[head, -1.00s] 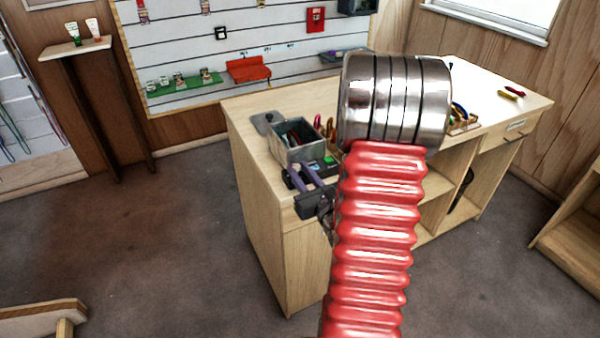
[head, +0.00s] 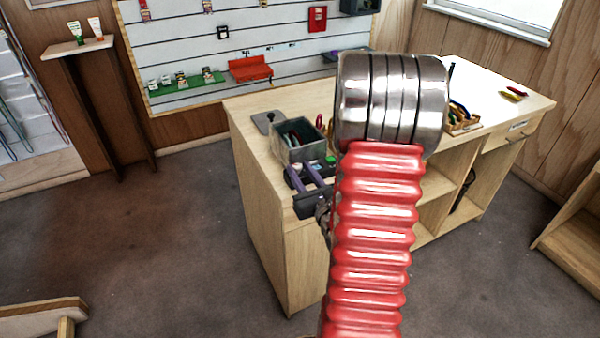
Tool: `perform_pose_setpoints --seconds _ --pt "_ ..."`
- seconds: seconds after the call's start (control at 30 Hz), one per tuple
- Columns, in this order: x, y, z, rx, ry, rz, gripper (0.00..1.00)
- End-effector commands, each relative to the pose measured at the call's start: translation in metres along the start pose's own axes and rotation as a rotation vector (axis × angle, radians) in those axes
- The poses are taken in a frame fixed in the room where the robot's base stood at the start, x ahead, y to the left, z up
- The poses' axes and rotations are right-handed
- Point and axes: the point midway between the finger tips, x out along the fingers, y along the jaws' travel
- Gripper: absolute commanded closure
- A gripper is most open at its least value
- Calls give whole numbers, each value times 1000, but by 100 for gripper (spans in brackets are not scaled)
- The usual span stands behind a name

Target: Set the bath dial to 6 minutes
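The bath is a grey open-topped box (head: 290,151) with several coloured tools inside, on the near left part of the wooden workbench. A small green spot (head: 331,160) shows at its front right. The dial cannot be made out; my gripper and arm cover much of the bath's front. My gripper (head: 299,168), dark with two purple fingers, is just in front of the bath.
A grey lid (head: 268,122) lies behind the bath on the bench (head: 250,112). A wooden organiser (head: 463,124) with tools and some bright-handled items (head: 514,92) are farther right. A slatted wall display (head: 275,40) stands behind. The floor at left is open.

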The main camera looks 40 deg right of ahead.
Motion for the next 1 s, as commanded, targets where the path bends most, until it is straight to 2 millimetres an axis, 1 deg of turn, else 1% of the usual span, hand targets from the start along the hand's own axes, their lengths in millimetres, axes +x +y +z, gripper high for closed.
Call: perform_pose_setpoints --seconds 0.27,1.0 --pt "0 0 11 -1 -2 0 72" --pt "1 0 78 -2 -4 1 72"
